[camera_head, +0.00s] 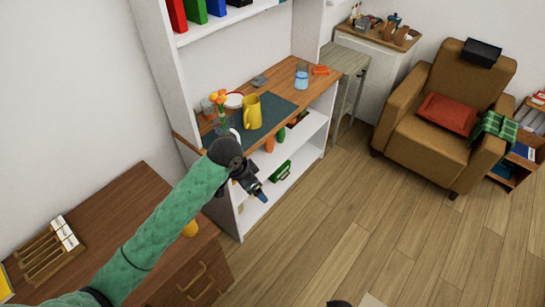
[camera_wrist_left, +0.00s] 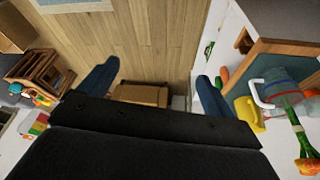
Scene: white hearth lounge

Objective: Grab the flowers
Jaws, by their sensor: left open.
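The flowers (camera_head: 219,97) have orange heads and green stems. They stand in a clear vessel on the wooden shelf top, left of a yellow mug (camera_head: 252,112). My arm partly hides the vessel. In the left wrist view the flowers (camera_wrist_left: 307,166) are at the lower right edge, in a clear jug (camera_wrist_left: 283,88) with a white handle. My left gripper (camera_head: 259,192) is open and empty, in front of the shelf and lower right of the flowers. Its two blue fingers (camera_wrist_left: 155,90) are wide apart in the left wrist view, with floor beyond them. My right gripper does not show.
A dark mat (camera_head: 278,110) lies on the shelf top (camera_head: 322,88), with a glass of blue liquid (camera_head: 301,76) and a small orange object behind. Green and orange items sit on lower shelves. A wooden cabinet (camera_head: 120,205) stands at left, a brown armchair (camera_head: 430,110) at right. The floor between is clear.

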